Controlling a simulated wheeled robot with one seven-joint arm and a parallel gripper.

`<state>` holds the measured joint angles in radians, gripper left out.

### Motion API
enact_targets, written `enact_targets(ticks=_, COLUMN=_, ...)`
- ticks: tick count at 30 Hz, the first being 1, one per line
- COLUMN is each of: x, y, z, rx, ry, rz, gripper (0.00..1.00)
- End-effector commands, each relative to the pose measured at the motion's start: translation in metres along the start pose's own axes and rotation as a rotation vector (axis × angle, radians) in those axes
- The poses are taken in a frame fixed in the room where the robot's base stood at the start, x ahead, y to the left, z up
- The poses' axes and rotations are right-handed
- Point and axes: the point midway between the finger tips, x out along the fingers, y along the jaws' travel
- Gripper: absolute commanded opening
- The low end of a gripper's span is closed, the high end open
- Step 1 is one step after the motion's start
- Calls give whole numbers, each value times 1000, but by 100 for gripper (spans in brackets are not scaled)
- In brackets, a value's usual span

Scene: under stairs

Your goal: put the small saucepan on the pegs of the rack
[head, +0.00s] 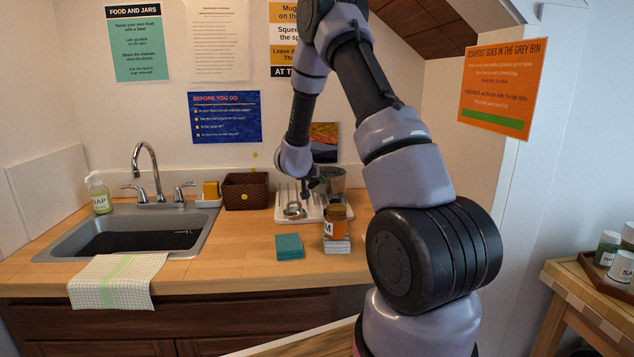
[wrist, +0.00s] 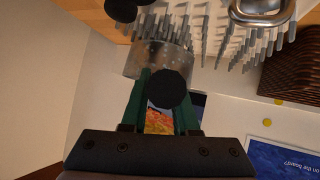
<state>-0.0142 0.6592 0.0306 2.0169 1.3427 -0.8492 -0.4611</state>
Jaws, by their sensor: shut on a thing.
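The small saucepan (head: 334,178) is grey metal and shows at the back right of the white peg rack (head: 312,216). In the wrist view its shiny side (wrist: 160,62) lies against the rack's grey pegs (wrist: 205,38), with the round black handle end nearer the camera. My gripper (wrist: 165,103) has its green fingers shut on the handle. In the head view my gripper (head: 312,184) is small and partly merges with the dark handle. I cannot tell whether the pan rests on the pegs or hangs just above them.
A metal looped object (head: 293,210) sits on the rack's left part. A brown basket (head: 246,191) is left of the rack.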

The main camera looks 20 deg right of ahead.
Motion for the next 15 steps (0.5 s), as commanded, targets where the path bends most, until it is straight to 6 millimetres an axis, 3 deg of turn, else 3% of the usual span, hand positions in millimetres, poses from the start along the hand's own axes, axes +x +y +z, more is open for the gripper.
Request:
enact_targets(ticks=6, x=1, y=0, z=1, rx=-1, ry=1, rz=0, gripper=0)
enact_targets(ticks=7, x=2, y=0, z=2, rx=0, ry=0, rz=0, gripper=36)
enact_targets(ticks=9, x=1, y=0, z=2, rx=0, ry=0, rz=0, gripper=58)
enact_targets(ticks=15, x=1, y=0, z=2, rx=0, ry=0, rz=0, gripper=58)
